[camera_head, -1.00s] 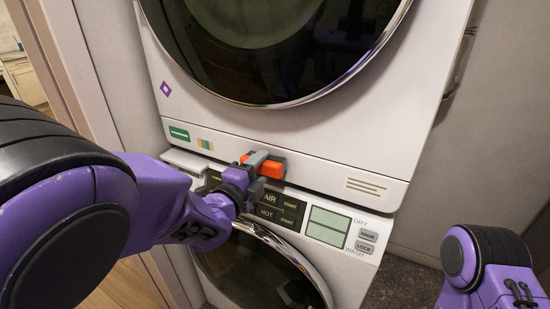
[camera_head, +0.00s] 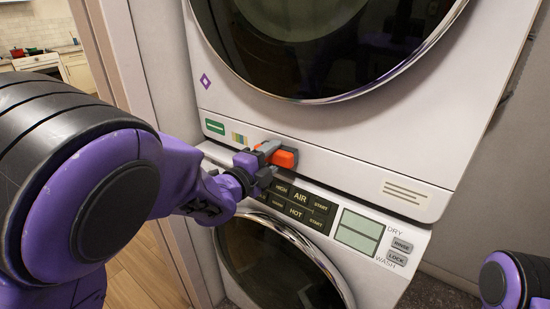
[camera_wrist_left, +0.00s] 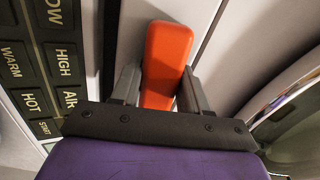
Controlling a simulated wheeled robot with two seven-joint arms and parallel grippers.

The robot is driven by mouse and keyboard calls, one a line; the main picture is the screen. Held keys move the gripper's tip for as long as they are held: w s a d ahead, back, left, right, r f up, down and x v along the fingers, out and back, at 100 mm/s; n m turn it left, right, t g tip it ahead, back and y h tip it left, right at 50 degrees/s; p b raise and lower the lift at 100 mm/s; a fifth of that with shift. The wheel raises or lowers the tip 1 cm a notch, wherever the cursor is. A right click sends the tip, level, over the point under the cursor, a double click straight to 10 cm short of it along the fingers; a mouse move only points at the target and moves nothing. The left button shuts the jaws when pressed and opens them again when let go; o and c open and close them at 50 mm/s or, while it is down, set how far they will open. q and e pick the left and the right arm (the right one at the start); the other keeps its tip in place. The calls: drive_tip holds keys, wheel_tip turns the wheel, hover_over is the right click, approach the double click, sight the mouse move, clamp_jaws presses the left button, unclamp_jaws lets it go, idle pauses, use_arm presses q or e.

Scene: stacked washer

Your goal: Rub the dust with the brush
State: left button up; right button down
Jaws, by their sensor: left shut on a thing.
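My left gripper (camera_head: 268,152) is shut on an orange-red block, which I take to be the brush (camera_head: 287,158); no bristles show. The gripper is in front of the seam between the upper machine (camera_head: 330,140) and the lower machine's control panel (camera_head: 297,205). In the left wrist view the brush (camera_wrist_left: 167,55) sits between two grey fingers, beside the HIGH and HOT buttons. I cannot tell whether it touches the machine. I cannot make out any dust. Of my right arm only a purple part shows at the lower right; its gripper is outside the picture.
Round glass doors are above and below the panel, the upper one (camera_head: 320,50) and the lower one (camera_head: 270,265). A door frame (camera_head: 125,90) stands at the left, with a kitchen behind.

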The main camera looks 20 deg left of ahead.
use_arm(q)
drive_tip(key=shift+b+v, duration=0.45)
drive_tip(key=shift+v, duration=2.55)
drive_tip(key=shift+s, duration=0.1)
drive_tip(key=v, duration=0.3)
drive_tip(key=shift+p, duration=0.35)
